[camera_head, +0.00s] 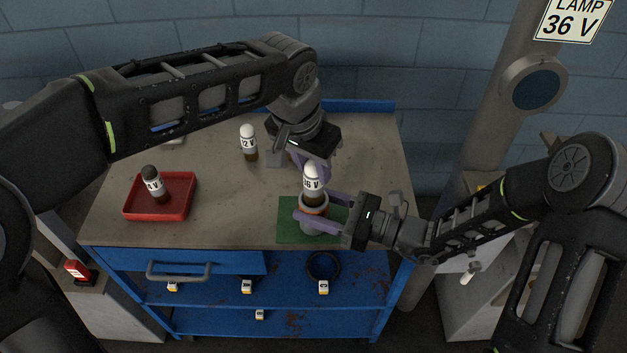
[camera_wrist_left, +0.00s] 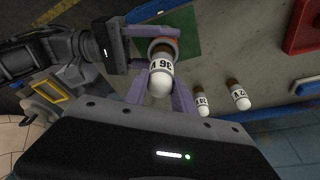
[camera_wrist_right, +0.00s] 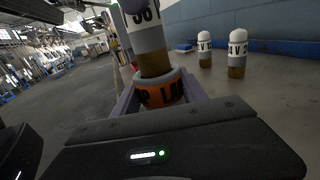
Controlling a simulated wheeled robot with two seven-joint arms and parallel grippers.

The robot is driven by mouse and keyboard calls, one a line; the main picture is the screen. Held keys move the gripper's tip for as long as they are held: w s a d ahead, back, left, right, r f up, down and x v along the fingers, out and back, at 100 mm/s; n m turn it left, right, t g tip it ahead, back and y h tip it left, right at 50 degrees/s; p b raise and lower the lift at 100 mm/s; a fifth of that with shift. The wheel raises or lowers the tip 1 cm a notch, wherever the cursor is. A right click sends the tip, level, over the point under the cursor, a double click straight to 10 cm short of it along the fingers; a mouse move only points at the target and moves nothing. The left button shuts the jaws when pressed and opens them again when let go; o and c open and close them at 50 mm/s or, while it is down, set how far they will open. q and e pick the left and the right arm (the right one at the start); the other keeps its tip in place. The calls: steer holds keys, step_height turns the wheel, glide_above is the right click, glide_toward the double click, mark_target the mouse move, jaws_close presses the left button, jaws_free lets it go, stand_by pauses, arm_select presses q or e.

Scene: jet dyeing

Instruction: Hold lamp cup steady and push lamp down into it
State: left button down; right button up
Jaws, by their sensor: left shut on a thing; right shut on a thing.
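The 36 V lamp (camera_head: 313,180), white-topped with a brass base, stands over the lamp cup (camera_head: 313,222), a grey cup with an orange band on a green mat (camera_head: 288,232). My left gripper (camera_head: 314,172) is shut on the lamp from above; the lamp also shows in the left wrist view (camera_wrist_left: 160,78). My right gripper (camera_head: 318,212) is shut around the cup from the right. In the right wrist view the lamp's brass base (camera_wrist_right: 154,62) enters the cup's mouth (camera_wrist_right: 162,92), with part of the base above the rim. The lamp leans slightly there. Its depth inside is hidden.
A 12 V lamp (camera_head: 249,145) stands behind on the grey bench top (camera_head: 220,205). Another white-topped lamp stands near it in the right wrist view (camera_wrist_right: 205,50). A red tray (camera_head: 187,192) at left holds a dark-topped lamp (camera_head: 152,186). The bench's middle-left is clear.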

mark_target(314, 181)
arm_select(q)
steer(key=shift+f, duration=1.85)
steer(key=c, duration=1.1)
jaws_free()
steer(key=shift+f, duration=0.15)
steer(key=shift+o, duration=0.2)
steer(key=v, duration=1.2)
steer(key=shift+s, duration=0.1)
